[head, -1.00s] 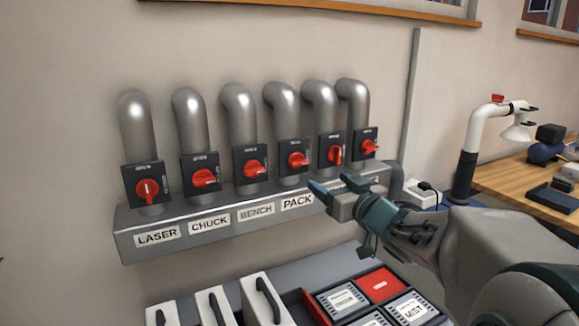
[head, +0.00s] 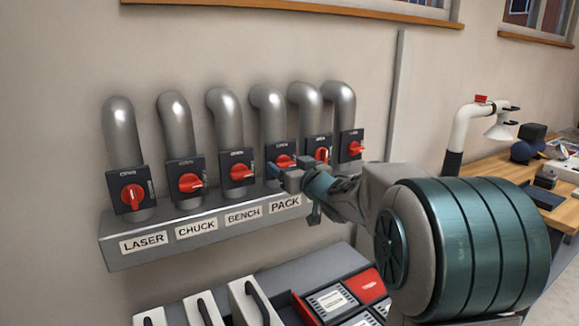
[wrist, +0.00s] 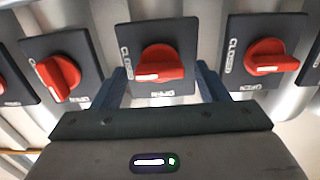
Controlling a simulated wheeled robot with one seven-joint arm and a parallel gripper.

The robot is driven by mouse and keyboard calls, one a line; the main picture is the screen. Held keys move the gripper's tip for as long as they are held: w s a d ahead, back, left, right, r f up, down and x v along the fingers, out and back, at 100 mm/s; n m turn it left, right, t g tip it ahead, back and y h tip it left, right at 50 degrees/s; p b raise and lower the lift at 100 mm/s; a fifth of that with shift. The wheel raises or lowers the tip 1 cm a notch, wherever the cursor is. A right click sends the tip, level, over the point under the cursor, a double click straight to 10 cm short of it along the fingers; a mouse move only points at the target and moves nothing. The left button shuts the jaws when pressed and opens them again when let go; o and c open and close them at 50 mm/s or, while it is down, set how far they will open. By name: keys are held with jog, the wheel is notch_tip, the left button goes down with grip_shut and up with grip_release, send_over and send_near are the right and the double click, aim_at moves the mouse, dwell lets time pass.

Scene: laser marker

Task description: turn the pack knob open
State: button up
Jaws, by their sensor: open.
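The pack knob (head: 284,161) is a red handle on a black plate, above the PACK label (head: 285,204). In the wrist view, the red knob (wrist: 160,65) lies crosswise, its white-marked end pointing left toward the word CLOSED; OPEN is at the plate's lower edge. My gripper (head: 277,171) is at this knob and partly covers its plate in the head view. In the wrist view, my gripper (wrist: 163,82) is open, with one finger on each side of the knob and a gap to it on both sides.
Similar red knobs sit close on both sides: the bench knob (head: 239,172) and another knob (head: 321,154). Grey pipes (head: 268,115) rise behind the plates. The grey label ledge (head: 120,258) runs below.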

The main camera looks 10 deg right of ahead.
jog(key=c, duration=1)
jog(key=shift+f+n+b, duration=0.1)
jog(key=shift+n+b, duration=0.2)
jog(key=shift+b, duration=0.05)
jog(key=shift+a+f+n+b, duration=0.15)
jog(key=shift+n+b, duration=2.6)
jog(key=shift+n, duration=1.55)
jog(key=shift+a+f+n+b, duration=0.1)
jog(key=shift+n+b, duration=2.6)
jog(key=shift+n, duration=1.6)
